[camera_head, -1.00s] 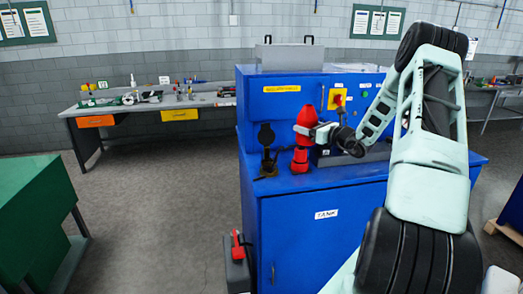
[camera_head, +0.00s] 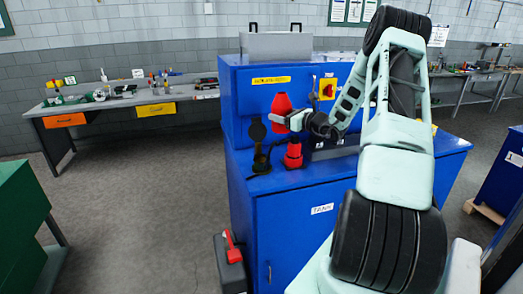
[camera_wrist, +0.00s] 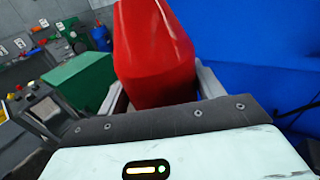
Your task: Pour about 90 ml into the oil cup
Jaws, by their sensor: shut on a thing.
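My gripper (camera_head: 291,120) is shut on a red container (camera_head: 281,102), narrower at its top, and holds it roughly upright above the blue tank cabinet's ledge. The wrist view shows the red container (camera_wrist: 155,55) between the two fingers of my gripper (camera_wrist: 160,97). A dark cup (camera_head: 261,160) with a round lid standing open sits on the ledge, left of and below the held container; it looks like the oil cup. Its inside and any liquid level are not visible. A separate red piece (camera_head: 293,156) stands on the ledge to the cup's right.
The blue cabinet (camera_head: 300,235) labelled TANK has a raised back with a yellow-plated red switch (camera_head: 327,88) close behind my arm. A grey box (camera_head: 276,45) is on top. A bench (camera_head: 120,101) stands left. Open floor lies between.

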